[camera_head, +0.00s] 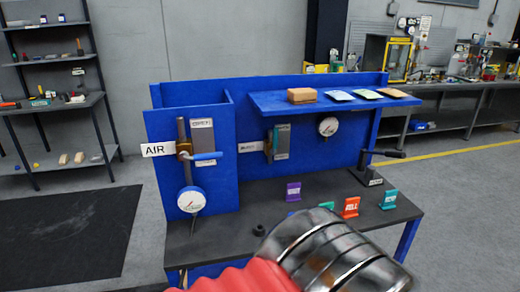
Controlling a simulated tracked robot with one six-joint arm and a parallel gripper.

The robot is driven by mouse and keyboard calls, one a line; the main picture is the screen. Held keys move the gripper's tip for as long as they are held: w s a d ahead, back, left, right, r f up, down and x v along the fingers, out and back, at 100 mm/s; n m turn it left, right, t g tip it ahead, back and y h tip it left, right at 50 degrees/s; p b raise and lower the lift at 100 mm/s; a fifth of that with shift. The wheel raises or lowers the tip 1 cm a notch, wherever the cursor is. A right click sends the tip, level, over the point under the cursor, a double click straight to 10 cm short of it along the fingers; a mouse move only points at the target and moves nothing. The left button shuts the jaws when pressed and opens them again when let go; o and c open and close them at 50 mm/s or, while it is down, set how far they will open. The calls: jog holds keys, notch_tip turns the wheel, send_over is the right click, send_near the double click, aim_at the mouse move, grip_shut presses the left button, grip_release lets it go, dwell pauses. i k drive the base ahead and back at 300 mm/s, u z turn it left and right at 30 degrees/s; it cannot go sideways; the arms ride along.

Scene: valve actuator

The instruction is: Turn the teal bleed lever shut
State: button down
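The teal bleed lever (275,138) is on the blue back panel, right of a small white label whose print is too small to read surely. It stands roughly upright beside a brass-coloured valve body and a grey plate (283,141) with small tags at its ends. My arm, red with a silver and black section, fills the lower middle foreground, well apart from the lever. The fingers of my gripper do not show.
A blue-handled valve (205,156) marked AIR and a gauge (191,200) are at left. A shelf (275,102) juts out above right. A black-handled lever (388,154) and several coloured tags, including a red one (350,208), stand on the dark bench top (320,185).

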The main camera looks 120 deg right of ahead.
aim_at(273, 151)
jog(key=u, duration=0.25)
jog(key=i, duration=0.3)
jog(key=z, duration=4.85)
